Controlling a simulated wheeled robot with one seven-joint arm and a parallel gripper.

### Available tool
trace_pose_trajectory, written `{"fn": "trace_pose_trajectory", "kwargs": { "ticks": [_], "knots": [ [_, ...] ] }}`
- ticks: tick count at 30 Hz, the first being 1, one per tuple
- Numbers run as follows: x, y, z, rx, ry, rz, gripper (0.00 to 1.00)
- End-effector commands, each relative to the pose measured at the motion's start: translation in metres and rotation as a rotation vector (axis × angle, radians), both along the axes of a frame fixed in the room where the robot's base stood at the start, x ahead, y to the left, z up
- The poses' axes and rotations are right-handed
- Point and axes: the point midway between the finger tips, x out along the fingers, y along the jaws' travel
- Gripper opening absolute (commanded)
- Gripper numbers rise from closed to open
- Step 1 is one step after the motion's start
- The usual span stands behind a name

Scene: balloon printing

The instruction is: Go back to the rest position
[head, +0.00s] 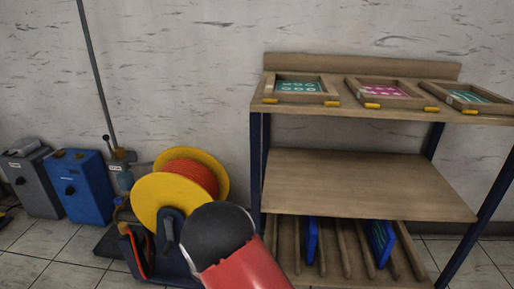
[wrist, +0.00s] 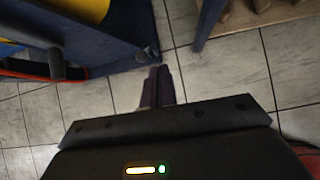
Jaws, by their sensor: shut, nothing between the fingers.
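My gripper (wrist: 158,72) shows in the wrist view, pointing down over the tiled floor. Its dark fingers are together and hold nothing. In the head view my red and black arm reaches in at the bottom centre, in front of the spool stand, and the gripper itself cannot be made out. In the wrist view the gripper is between a dark blue stand at upper left and a blue shelf leg at the top.
A wooden shelf (head: 370,185) with blue legs stands at right, bearing three framed screens. A yellow spool (head: 158,200) with orange line sits in a blue stand. A blue box (head: 82,187) and a grey box (head: 35,182) stand at left. Bare floor tiles (wrist: 232,75) lie around the gripper.

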Motion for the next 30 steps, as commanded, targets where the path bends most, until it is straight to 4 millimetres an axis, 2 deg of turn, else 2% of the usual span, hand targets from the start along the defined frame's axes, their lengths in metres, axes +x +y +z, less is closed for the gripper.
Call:
{"fn": "trace_pose_trajectory", "kwargs": {
  "ticks": [1, 3, 7, 11, 15, 18, 22, 26, 30],
  "knots": [
    [0.012, -0.021, 0.035, 0.073, -0.035, -0.129, 0.00],
    [0.020, -0.052, 0.077, 0.176, -0.075, -0.321, 0.00],
    [0.019, -0.116, 0.147, 0.365, -0.140, -0.672, 0.00],
    [-0.001, -0.178, 0.204, 0.553, -0.192, -1.011, 0.00],
    [-0.043, -0.236, 0.252, 0.755, -0.228, -1.360, 0.00],
    [-0.080, -0.269, 0.277, 0.903, -0.240, -1.599, 0.00],
    [-0.135, -0.297, 0.300, 1.098, -0.233, -1.889, 0.00],
    [-0.191, -0.309, 0.315, 1.298, -0.195, -2.152, 0.00],
    [-0.238, -0.306, 0.321, 1.485, -0.125, -2.369, 0.00]
  ]
}}
